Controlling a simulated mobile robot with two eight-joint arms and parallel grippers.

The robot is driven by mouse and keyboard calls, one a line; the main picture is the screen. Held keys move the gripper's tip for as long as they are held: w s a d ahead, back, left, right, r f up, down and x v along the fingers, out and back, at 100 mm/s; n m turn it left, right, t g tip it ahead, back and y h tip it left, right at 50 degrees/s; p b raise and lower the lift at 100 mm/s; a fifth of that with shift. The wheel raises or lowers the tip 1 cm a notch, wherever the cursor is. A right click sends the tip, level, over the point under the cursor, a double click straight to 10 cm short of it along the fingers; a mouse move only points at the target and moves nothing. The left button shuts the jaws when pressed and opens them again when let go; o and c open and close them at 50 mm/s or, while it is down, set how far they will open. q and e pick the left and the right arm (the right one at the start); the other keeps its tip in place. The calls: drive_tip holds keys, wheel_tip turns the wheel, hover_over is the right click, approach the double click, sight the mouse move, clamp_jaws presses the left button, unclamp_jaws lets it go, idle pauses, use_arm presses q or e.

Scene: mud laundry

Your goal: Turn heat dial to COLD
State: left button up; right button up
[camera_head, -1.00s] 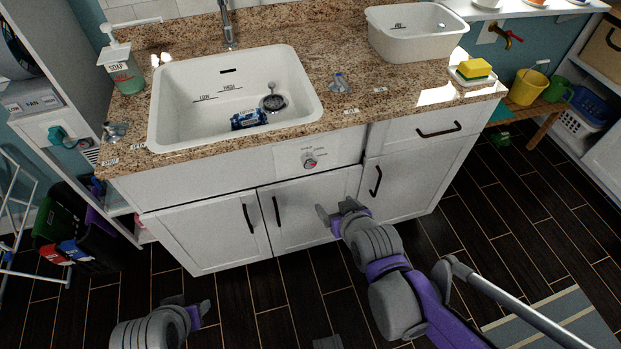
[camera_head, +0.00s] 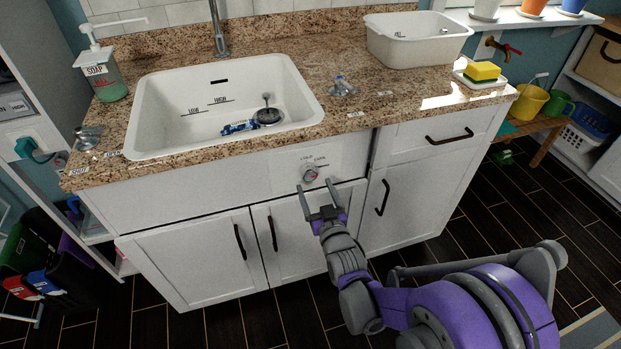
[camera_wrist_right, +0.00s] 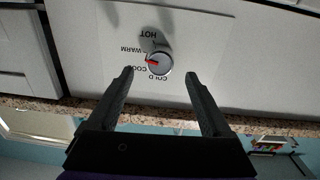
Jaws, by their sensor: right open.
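The heat dial (camera_head: 310,174) is a small round silver knob on a white panel on the cabinet front below the sink. In the right wrist view, where the scene is upside down, the dial (camera_wrist_right: 159,64) has a red pointer aimed left, between the WARM and COOL labels. HOT and COLD labels also show around it. My right gripper (camera_head: 316,185) is open just in front of the dial and slightly below it in the head view. In the wrist view its fingers (camera_wrist_right: 159,74) are spread to either side of the dial, apart from it. My left gripper is not in view.
The granite counter (camera_head: 350,65) overhangs the panel, with the white sink (camera_head: 165,95) set in it. Cabinet handles (camera_head: 384,197) stick out below and right of the dial. A soap dispenser (camera_head: 103,78), a white basin (camera_head: 415,42) and a sponge (camera_head: 482,71) stand on the counter.

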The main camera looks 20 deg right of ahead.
sight(310, 177)
drive_tip(key=w, duration=0.5)
clamp_jaws()
idle(0.4)
